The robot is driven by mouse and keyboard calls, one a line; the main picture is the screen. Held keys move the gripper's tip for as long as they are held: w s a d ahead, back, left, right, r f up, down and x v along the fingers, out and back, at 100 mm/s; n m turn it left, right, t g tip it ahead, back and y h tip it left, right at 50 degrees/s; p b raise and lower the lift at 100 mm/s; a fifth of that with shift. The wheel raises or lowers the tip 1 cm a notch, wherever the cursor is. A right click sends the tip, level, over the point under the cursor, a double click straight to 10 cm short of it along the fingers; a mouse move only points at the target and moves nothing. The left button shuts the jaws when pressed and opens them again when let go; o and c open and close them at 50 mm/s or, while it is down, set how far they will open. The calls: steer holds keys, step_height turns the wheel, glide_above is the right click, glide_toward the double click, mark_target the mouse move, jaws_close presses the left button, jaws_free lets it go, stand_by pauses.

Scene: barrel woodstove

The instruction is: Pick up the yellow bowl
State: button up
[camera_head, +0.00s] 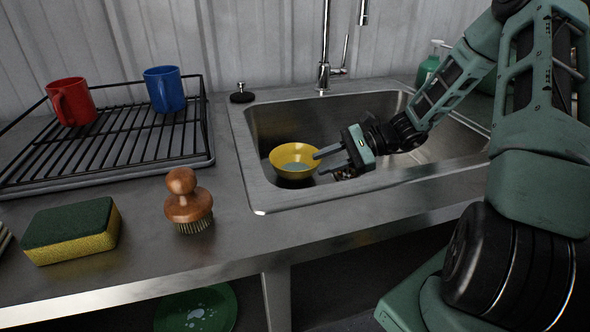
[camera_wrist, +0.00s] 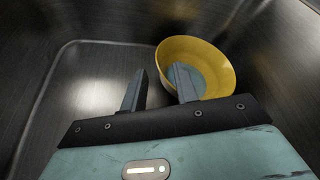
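The yellow bowl (camera_head: 294,159) sits upright in the left part of the steel sink (camera_head: 262,192), with a pale blue-grey inside bottom. In the wrist view the bowl (camera_wrist: 217,62) is at the upper right, near the sink wall. My gripper (camera_head: 325,162) reaches into the sink from the right, its fingers pointing at the bowl. In the wrist view my gripper (camera_wrist: 157,88) is open with a clear gap between the fingers. The right finger overlaps the bowl's near side in the picture; I cannot tell whether it touches. The left finger is over bare sink floor.
A black dish rack (camera_head: 140,128) holds a red mug (camera_head: 72,102) and a blue mug (camera_head: 164,88). A wooden brush (camera_head: 186,200) and a sponge (camera_head: 72,231) lie on the counter.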

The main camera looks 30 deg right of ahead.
mark_target(305, 170)
steer(key=shift+f+b+x, duration=0.15)
steer(key=shift+b+x, duration=0.05)
steer(key=shift+x, duration=1.25)
steer(key=shift+f+b+x, duration=0.1)
steer(key=shift+b+x, duration=0.1)
steer(key=shift+x, duration=1.25)
steer(key=shift+w+d, duration=0.1)
steer(key=shift+d, duration=0.1)
jaws_close()
